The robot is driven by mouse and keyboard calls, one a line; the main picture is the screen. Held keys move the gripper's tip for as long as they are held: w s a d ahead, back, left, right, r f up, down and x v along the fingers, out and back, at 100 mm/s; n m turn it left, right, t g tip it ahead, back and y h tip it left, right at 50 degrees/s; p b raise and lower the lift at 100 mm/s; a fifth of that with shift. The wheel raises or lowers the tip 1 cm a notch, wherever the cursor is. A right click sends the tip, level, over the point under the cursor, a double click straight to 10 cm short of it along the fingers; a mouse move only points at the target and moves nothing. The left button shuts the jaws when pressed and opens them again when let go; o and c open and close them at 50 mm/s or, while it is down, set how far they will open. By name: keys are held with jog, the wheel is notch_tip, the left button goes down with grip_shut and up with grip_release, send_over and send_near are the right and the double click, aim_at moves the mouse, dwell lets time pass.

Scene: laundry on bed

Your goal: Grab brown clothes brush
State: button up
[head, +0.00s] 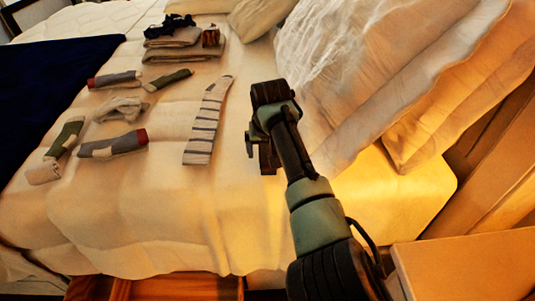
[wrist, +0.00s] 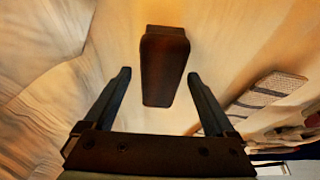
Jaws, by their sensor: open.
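The brown clothes brush (wrist: 165,65) shows in the wrist view as a dark brown, long block on the pale bedding. It lies lengthwise between the lines of my two fingers, with a gap on each side. My gripper (wrist: 160,74) is open, its fingertips on either side of the brush's lower half in the picture; I cannot tell how far above the bed they are. In the head view my gripper (head: 262,140) is over the bed between the striped sock and the pillows. There my gripper and arm hide most or all of the brush.
A striped sock (head: 208,122) lies left of my gripper and also shows in the wrist view (wrist: 268,92). Several socks (head: 113,146) lie farther left. Folded clothes (head: 183,48) are stacked at the back. Large pillows (head: 400,70) stand close on the right.

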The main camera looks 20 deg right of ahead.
jog(key=shift+f, duration=0.2)
dwell(0.3)
grip_shut()
